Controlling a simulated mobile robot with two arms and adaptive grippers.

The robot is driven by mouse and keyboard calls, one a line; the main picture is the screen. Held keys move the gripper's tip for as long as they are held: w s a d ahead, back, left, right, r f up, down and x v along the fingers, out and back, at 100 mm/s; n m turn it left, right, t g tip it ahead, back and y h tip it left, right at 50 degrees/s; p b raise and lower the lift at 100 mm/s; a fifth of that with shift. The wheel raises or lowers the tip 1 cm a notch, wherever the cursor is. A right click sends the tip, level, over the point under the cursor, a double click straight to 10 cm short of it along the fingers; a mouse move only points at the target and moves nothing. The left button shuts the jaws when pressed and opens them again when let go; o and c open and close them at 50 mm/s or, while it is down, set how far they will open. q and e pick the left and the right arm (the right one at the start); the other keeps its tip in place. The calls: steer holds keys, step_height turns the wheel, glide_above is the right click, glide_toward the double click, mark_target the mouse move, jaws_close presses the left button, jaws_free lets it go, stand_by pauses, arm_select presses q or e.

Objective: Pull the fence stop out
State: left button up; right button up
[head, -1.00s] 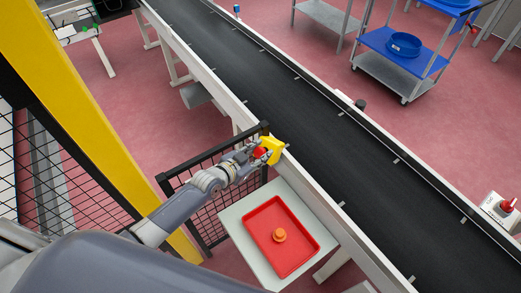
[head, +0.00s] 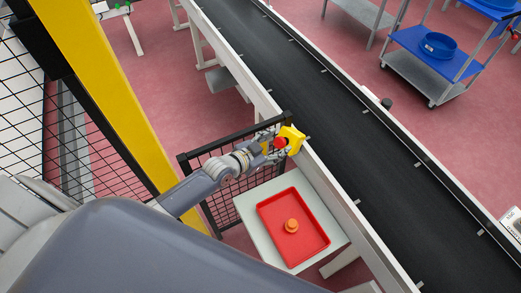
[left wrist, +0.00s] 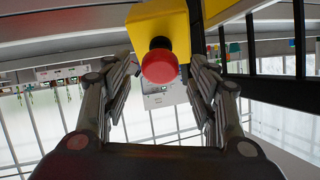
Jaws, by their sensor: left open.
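The fence stop is a red mushroom button (head: 280,143) on a yellow box (head: 292,139) at the top corner of the black fence, beside the conveyor. In the left wrist view the red button (left wrist: 160,68) shows at upper middle, with the yellow box (left wrist: 158,25) behind it. My left gripper (head: 272,146) is open at the button. In the left wrist view its fingers (left wrist: 160,80) stand on either side of the button, with gaps visible on both sides. Whether the tips reach past the button's head is hard to tell. My right gripper is not in view.
The black mesh fence (head: 220,166) stands under my left arm. A small table (head: 247,207) with a red tray (head: 314,245) and an orange round piece (head: 291,225) is just below. The conveyor (head: 340,130) runs along the right. A yellow post (head: 100,90) rises at left.

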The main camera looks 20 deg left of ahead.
arm_select(q)
steer(key=v, duration=1)
